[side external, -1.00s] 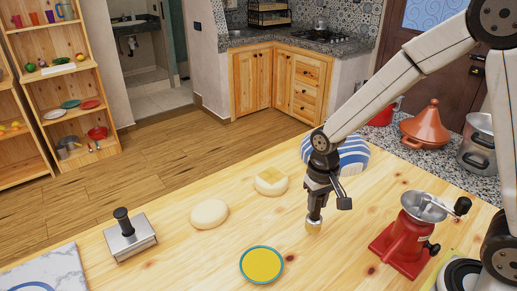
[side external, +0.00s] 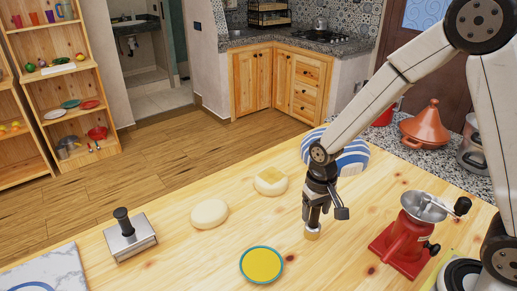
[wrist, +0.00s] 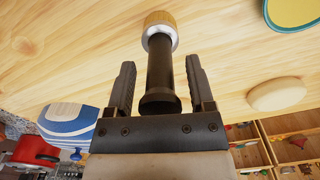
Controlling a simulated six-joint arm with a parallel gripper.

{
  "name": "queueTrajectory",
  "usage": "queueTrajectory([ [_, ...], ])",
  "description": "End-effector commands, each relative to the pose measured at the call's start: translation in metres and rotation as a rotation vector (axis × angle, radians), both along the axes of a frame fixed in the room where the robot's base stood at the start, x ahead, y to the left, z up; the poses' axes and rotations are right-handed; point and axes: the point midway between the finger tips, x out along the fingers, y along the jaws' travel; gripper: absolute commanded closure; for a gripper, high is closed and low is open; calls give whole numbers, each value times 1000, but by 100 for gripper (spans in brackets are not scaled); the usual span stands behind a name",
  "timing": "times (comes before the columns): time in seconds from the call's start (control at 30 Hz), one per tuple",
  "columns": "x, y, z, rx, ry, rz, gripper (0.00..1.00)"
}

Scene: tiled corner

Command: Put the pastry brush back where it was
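The pastry brush (wrist: 160,62) has a dark handle, a silvery collar and a yellow-tan bristle end. It stands bristle end down on the wooden table, and its bristle end (side external: 312,235) shows below my gripper in the side view. My gripper (side external: 314,217) is above and around the handle. In the wrist view my gripper (wrist: 161,72) is open, with a finger on each side of the handle and a gap visible on both sides. The handle's top end is close to the gripper body. A teal-rimmed dish of yellow (side external: 261,264) is left of the brush.
A steel press (side external: 130,240) stands at the left. A red grinder (side external: 405,240) is at the right. A blue-striped item (side external: 354,158) is behind my gripper. Table around the brush is clear.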

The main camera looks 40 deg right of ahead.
Motion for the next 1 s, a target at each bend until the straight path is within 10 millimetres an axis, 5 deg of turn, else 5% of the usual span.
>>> queueTrajectory([
  [0.47, 0, 0, 11, 0, -2, 0, 31],
  [1.0, 1, 0, 79, 1, -5, 0, 31],
])
